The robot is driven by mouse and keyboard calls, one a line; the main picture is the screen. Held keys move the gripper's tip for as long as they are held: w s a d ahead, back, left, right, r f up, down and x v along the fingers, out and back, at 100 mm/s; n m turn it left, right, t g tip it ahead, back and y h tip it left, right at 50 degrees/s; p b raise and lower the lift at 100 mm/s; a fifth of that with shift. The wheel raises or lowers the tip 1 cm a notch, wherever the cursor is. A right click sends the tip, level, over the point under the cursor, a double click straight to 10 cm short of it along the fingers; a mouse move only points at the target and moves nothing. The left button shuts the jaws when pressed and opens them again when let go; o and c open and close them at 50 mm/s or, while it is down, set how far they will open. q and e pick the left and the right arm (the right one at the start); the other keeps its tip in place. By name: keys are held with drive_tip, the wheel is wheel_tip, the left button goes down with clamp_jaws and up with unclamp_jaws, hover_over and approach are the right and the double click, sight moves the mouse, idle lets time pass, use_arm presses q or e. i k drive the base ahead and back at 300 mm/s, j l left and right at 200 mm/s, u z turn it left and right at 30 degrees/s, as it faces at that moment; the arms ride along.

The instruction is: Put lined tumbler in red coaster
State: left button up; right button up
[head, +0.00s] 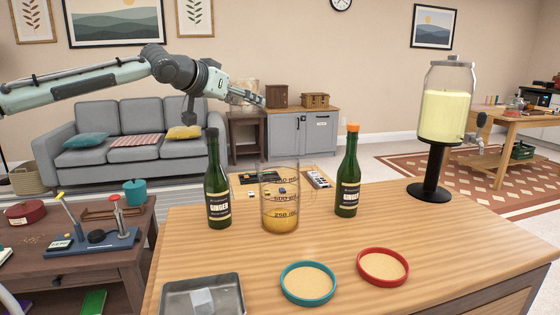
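The lined tumbler (280,205) is a clear glass with dark volume marks and amber liquid in its lower part. It stands upright on the wooden counter between two green bottles. The red coaster (384,267) lies flat near the counter's front, right of and nearer than the tumbler; it has a red rim, a tan inside and nothing on it. My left gripper (252,95) is raised above and behind the tumbler in the picture, pointing right, apart from it. Its fingers are too small and blended with the background to tell open from shut. My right gripper is out of view.
A green bottle (217,185) stands left of the tumbler, and an orange-capped one (348,175) right of it. A teal coaster (308,284) lies left of the red one. A metal tray (203,296) sits front left, a drink dispenser (440,125) back right. The counter's right front is clear.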

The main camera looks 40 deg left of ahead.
sight(383, 268)
drive_tip(key=k+l, duration=0.8)
drive_tip(key=l, duration=0.1)
